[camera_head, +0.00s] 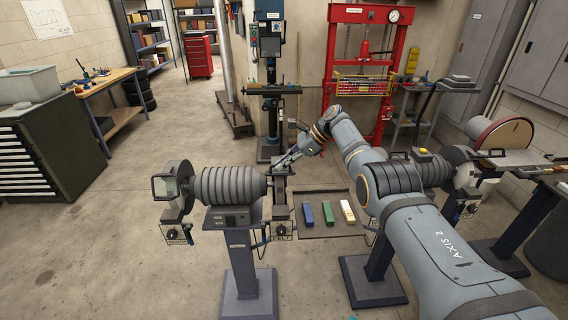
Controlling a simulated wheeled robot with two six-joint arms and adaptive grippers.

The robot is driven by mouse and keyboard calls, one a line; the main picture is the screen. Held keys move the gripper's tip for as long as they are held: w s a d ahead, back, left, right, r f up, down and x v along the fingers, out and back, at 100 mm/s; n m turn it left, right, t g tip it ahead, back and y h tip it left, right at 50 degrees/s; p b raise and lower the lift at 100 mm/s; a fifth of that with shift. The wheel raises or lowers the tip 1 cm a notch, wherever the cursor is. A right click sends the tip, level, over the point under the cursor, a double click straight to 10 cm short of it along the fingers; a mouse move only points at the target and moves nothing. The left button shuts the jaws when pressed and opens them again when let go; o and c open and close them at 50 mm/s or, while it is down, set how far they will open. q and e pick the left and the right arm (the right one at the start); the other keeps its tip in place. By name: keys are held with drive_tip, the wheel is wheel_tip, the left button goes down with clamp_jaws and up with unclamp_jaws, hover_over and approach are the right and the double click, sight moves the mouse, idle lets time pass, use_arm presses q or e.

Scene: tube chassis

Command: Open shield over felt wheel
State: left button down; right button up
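A grey two-wheel grinder (230,187) stands on a pedestal left of centre. Its right end carries a tag (281,229) that seems to read FELT. The felt wheel and its shield at that end are small and partly hidden by my gripper, so I cannot tell the shield's position. My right arm reaches in from the lower right. Its gripper (287,159) points left and down at the top of that end. I cannot tell whether it touches the shield or how far its fingers are apart. My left gripper is not in view.
The grinder's left end has a clear framed shield (165,187). A tray (318,228) with blue, green and pale bars lies right of the pedestal. A second grinder (430,170) stands behind my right arm. A drill press (270,90) and red press (362,80) stand behind. Floor at left is clear.

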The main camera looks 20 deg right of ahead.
drive_tip(key=o, duration=0.4)
drive_tip(key=shift+w+f, duration=0.1)
drive_tip(key=shift+o, duration=0.2)
drive_tip(key=shift+d+r, duration=0.15)
drive_tip(key=shift+r, duration=0.05)
drive_tip(key=v, duration=1.1)
drive_tip(key=shift+s+d, duration=0.2)
drive_tip(key=shift+d, duration=0.05)
